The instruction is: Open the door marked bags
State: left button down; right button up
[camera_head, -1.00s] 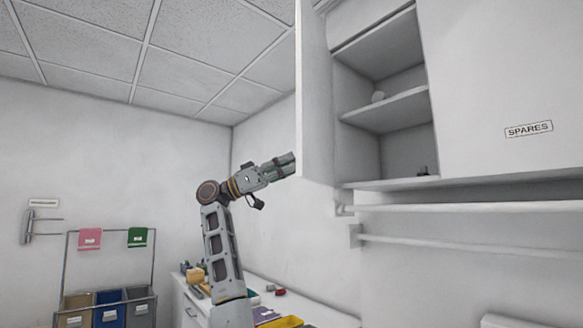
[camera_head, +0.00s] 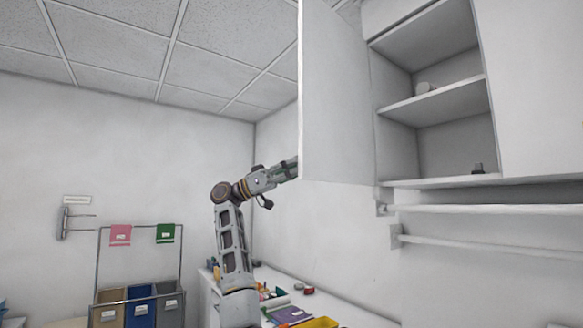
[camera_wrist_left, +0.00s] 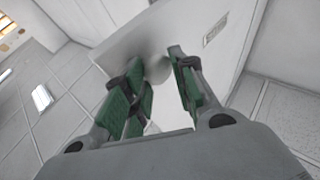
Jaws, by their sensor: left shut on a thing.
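The white cabinet door (camera_head: 335,100) stands swung out from the wall cabinet, its inner face towards me in the head view. My left gripper (camera_head: 290,168) is at the door's outer side near the lower free edge, and its fingertips are partly hidden by the door. In the left wrist view the green-padded fingers of the left gripper (camera_wrist_left: 156,62) are closed around a pale round knob (camera_wrist_left: 157,70) on the door (camera_wrist_left: 185,28). A small label plate (camera_wrist_left: 214,30) on that door is too small to read. My right gripper is not in view.
Below is a rail (camera_head: 480,246). A counter with tools and a yellow tray (camera_head: 318,323) is lower. Several bins (camera_head: 140,310) stand left.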

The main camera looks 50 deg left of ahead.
pick_arm(q)
jog(key=shift+w+d, duration=0.1)
jog(key=shift+w, duration=0.25)
jog(key=c, duration=1.6)
grip_release()
jog(key=shift+o, duration=1.1)
jog(key=shift+w+d, duration=0.1)
jog(key=shift+w, duration=0.1)
jog(key=o, duration=0.3)
jog(key=shift+w+d, duration=0.4)
jog(key=shift+w, duration=0.05)
jog(key=shift+s, duration=0.1)
jog(key=shift+s+a+f, duration=0.1)
jog(key=shift+a, duration=0.1)
jog(key=shift+v, duration=6.05)
jog(key=shift+s, duration=0.2)
